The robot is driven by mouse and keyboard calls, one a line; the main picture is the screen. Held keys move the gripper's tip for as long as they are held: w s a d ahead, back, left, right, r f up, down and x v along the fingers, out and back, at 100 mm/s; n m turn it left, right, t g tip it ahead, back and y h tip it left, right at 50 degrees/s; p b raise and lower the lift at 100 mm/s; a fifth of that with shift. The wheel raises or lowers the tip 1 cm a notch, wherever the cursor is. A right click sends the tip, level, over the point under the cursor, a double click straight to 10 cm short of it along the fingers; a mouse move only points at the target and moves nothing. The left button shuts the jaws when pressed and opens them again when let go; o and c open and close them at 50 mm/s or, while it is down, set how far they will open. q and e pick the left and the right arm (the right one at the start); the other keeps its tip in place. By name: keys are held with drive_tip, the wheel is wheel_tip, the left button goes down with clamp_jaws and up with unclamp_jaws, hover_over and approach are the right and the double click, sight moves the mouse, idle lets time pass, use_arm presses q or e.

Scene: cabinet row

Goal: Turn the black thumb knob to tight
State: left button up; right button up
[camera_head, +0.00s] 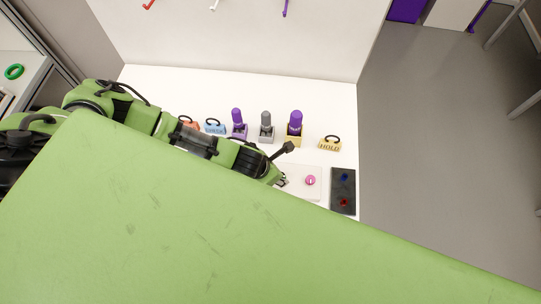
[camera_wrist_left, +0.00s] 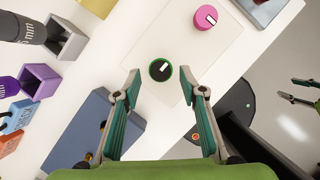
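The black thumb knob (camera_wrist_left: 160,70) shows in the left wrist view, round with a green rim and a white pointer line toward the upper right. It sits on a pale plate (camera_wrist_left: 188,52), and no tight mark is readable. My left gripper (camera_wrist_left: 166,84) is open, its fingertips on either side of the knob and apart from it in the picture. Nothing is between the fingers but the view of the knob. In the head view my left gripper (camera_head: 283,181) is mostly covered and the black knob is hidden. My right gripper (camera_wrist_left: 286,88) looks open and empty at the right edge of the wrist view.
A pink knob (camera_head: 310,180) is on the same plate. A dark panel (camera_head: 342,205) with blue and red knobs lies right of it. Purple and grey bottles in holders and a yellow HOLD tag (camera_head: 329,145) stand behind. A blue-grey block (camera_wrist_left: 92,135) lies left of my fingers.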

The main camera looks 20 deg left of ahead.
use_arm(q)
drive_tip(key=v, duration=1)
drive_tip(key=shift+s, duration=0.1)
idle(0.3)
